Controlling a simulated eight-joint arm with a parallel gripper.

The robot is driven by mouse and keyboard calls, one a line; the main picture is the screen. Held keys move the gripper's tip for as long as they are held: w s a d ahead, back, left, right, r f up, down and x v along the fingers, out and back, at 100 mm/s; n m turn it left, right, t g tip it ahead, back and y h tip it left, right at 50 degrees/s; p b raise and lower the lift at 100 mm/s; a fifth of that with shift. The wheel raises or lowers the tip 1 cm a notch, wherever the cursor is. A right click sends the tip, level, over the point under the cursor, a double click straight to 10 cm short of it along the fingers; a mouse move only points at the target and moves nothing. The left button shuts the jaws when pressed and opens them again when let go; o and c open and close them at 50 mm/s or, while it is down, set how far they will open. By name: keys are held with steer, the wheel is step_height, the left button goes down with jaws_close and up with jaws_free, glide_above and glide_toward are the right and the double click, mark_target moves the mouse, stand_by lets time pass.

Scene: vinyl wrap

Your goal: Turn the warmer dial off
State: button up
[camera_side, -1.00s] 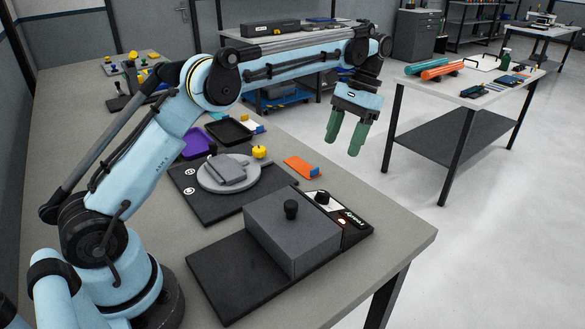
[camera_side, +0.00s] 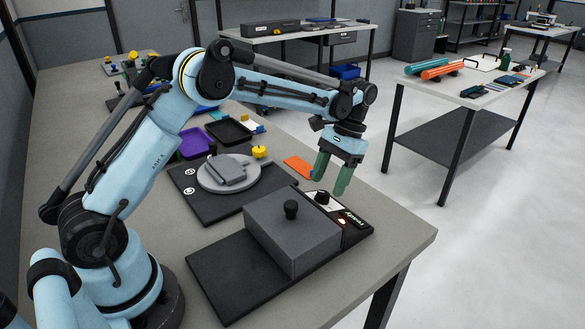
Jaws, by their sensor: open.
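The warmer is a grey box (camera_side: 292,235) with a black knob on its lid, standing on a dark base plate (camera_side: 225,282) near the table's front edge. The black warmer dial (camera_side: 322,197) sits on the white and black panel at the base's far right end. A small light (camera_side: 342,221) glows on that panel near the dial. My gripper (camera_side: 330,187) has green fingers, spread apart and empty. It points down and appears just above and behind the dial. I cannot tell whether a finger touches it.
A round grey plate with a grey block (camera_side: 228,173) sits on a dark board left of the warmer. An orange piece (camera_side: 299,167), a yellow knob (camera_side: 259,152) and black and purple trays (camera_side: 193,143) lie behind. The table's right edge is close by.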

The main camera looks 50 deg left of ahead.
mark_target(324, 192)
steer(key=shift+x, duration=1.5)
steer(key=shift+c, duration=0.3)
steer(key=c, duration=1)
